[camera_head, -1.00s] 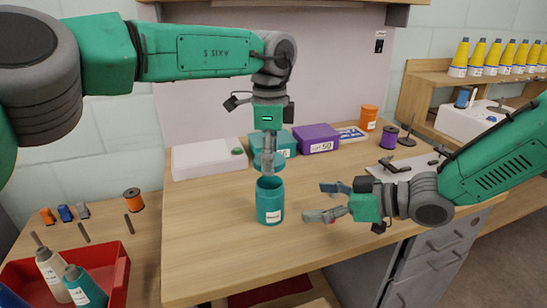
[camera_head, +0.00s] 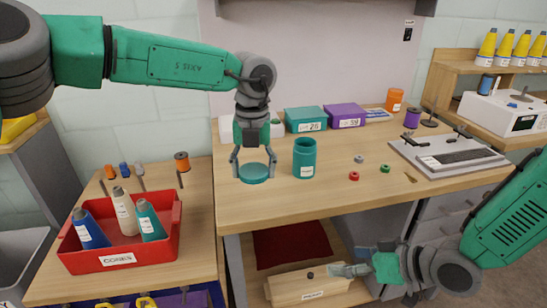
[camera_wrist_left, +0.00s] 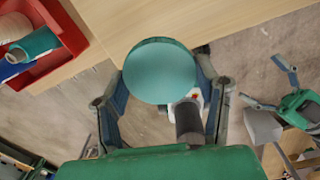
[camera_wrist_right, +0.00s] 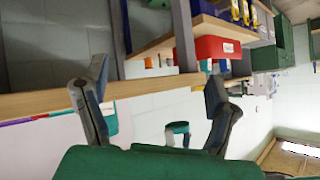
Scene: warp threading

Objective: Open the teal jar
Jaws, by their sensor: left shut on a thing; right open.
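The teal jar (camera_head: 304,160) stands upright on the wooden table with its top uncovered. My left gripper (camera_head: 253,166) is left of the jar, pointing down, shut on the round teal lid (camera_head: 254,174). In the left wrist view the lid (camera_wrist_left: 160,72) fills the space between the two fingers, near the table's edge. I cannot tell whether the lid touches the table. My right gripper (camera_head: 350,260) is open and empty, low in front of the table's front edge. In the right wrist view its fingers (camera_wrist_right: 148,92) are spread wide.
A red tray (camera_head: 119,262) with several cones stands on the lower left table. Teal and purple boxes (camera_head: 345,116) stand behind the jar. Small coloured rings (camera_head: 354,175) lie to its right, beside a grey plate (camera_head: 452,156). The table front near the jar is clear.

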